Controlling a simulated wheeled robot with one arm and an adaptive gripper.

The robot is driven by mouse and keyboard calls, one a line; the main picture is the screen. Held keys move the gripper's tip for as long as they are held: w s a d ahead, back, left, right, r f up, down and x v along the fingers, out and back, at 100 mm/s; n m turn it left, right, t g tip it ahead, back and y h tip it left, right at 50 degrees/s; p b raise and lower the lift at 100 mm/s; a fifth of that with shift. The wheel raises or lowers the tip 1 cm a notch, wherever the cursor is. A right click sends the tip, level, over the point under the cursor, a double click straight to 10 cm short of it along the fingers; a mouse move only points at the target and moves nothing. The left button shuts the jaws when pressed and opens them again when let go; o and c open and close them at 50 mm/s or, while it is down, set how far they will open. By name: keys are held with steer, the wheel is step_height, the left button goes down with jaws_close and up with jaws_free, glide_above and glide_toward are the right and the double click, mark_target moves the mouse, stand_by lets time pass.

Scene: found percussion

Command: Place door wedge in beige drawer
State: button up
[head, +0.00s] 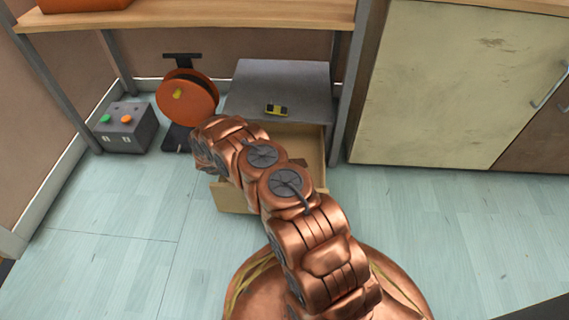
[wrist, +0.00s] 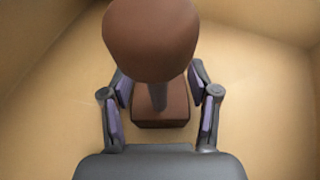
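The beige drawer (head: 236,199) is pulled out below a grey cabinet top, and my arm hides much of its inside. Its beige floor and walls (wrist: 60,112) fill the wrist view. My gripper (wrist: 158,76) is low inside the drawer with its fingers spread; in the head view it is hidden behind my arm. A brown thing (wrist: 160,112) with a rounded top, grey stem and block-like base is between the fingers, with gaps on both sides. A brown piece also shows in the drawer in the head view (head: 298,162). I cannot tell whether either is the door wedge.
A small yellow-and-black item (head: 276,110) lies on the grey cabinet top (head: 300,80). An orange disc on a stand (head: 187,98) and a grey box with green and orange buttons (head: 126,128) are to the left. The floor at right is clear.

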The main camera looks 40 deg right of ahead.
steer(key=shift+o, duration=0.8)
